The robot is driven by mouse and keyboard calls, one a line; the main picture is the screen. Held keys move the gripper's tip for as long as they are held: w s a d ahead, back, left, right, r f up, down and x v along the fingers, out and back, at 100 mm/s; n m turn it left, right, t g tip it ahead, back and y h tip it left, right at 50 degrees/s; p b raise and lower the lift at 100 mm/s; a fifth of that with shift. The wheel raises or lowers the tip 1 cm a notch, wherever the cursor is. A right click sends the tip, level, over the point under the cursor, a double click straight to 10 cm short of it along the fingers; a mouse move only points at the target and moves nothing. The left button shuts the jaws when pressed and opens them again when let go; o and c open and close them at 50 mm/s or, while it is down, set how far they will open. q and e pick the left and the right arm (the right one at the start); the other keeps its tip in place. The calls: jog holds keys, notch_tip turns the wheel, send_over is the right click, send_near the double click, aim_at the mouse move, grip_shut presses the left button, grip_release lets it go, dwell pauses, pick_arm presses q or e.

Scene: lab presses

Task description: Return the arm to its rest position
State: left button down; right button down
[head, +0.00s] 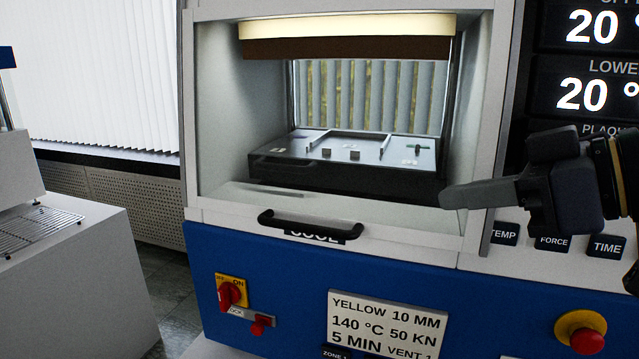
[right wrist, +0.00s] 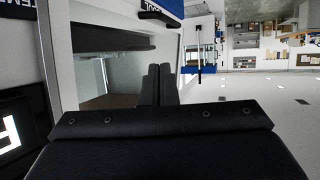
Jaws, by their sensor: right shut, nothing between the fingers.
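My right gripper (head: 452,196) comes in from the right in the head view. Its fingers are shut with nothing between them, in front of the right edge of the press opening. In the right wrist view its two dark fingers (right wrist: 157,85) lie side by side, closed. The press (head: 325,222) has a white frame and a blue lower front. Inside its chamber is a dark lower platen (head: 340,178) with small blocks and a frame on top. My left gripper is not in view.
A black handle (head: 310,225) sits below the opening. A red emergency button (head: 581,332), a red switch (head: 230,293) and a display panel (head: 590,95) are on the front. A grey bench (head: 75,275) with a wire rack stands at the left.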

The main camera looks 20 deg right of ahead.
jog(key=s+a+f+m+g+h+p, duration=0.1)
jog(key=f+m+p, duration=0.3)
jog(key=f, duration=0.9)
jog(key=s+a+f+m+g+h+p, duration=0.2)
jog(key=s+f+m+g+p, duration=0.2)
jog(key=f+p, duration=0.3)
notch_tip(320, 180, down, 6)
jog(key=shift+r+m+g+h+p, duration=0.1)
jog(key=shift+m+g+h+p, duration=0.2)
jog(key=shift+p, duration=0.05)
jog(key=c, duration=2.1)
grip_release()
jog(key=shift+c, duration=0.2)
